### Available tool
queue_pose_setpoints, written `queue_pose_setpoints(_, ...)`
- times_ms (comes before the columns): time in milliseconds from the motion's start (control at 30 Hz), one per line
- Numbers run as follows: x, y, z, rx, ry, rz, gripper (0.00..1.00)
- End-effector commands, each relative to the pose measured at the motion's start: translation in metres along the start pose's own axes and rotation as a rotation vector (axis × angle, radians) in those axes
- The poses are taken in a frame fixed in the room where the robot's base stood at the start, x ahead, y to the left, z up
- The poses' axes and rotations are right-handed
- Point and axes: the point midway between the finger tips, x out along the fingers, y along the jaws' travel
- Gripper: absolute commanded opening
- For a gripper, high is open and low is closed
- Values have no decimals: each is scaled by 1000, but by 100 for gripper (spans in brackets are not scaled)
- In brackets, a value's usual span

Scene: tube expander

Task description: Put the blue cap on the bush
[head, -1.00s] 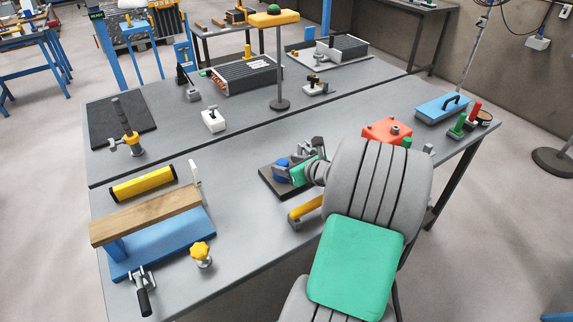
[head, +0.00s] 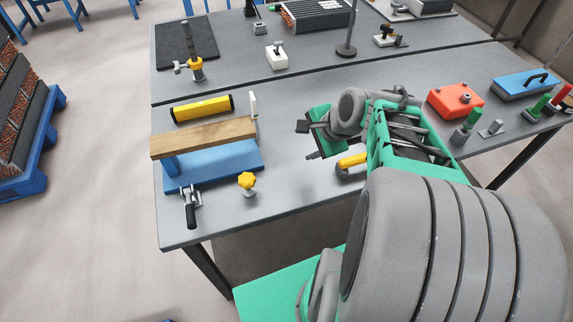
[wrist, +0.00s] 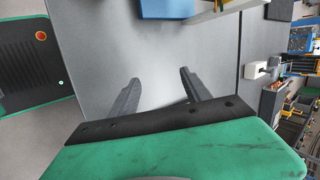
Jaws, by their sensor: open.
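My gripper (head: 306,141) hangs over the near table, left of the yellow-handled tool, with its fingers pointing left. In the wrist view its two dark fingers (wrist: 159,78) are spread apart with nothing between them, and bare grey table lies beyond. I see no blue cap in either current view. The dark plate where a round blue piece showed earlier is now hidden behind my arm. I cannot tell which thing is the bush.
A blue stand (head: 225,158) with a wooden board (head: 203,138), a yellow bar (head: 202,107) and a yellow knob (head: 247,181) are to the left. A red box (head: 455,101) is on the right. A yellow-handled tool (head: 352,160) lies below my gripper. Bare table separates stand and gripper.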

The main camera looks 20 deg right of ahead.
Motion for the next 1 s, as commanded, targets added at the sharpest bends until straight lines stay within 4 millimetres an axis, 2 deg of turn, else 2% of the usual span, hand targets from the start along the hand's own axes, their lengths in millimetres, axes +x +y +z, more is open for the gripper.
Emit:
queue_pose_setpoints(33,-4,2,30,-272,-2,61,56)
queue_pose_setpoints(100,-12,12,61,-644,-10,146,56)
queue_pose_setpoints(200,-28,28,92,-1083,-43,236,56)
queue_pose_setpoints(333,-44,43,112,-1419,-89,298,56)
queue_pose_setpoints(467,-48,48,113,-1512,-107,316,56)
queue_pose_setpoints(1000,-48,48,112,-1509,-106,316,56)
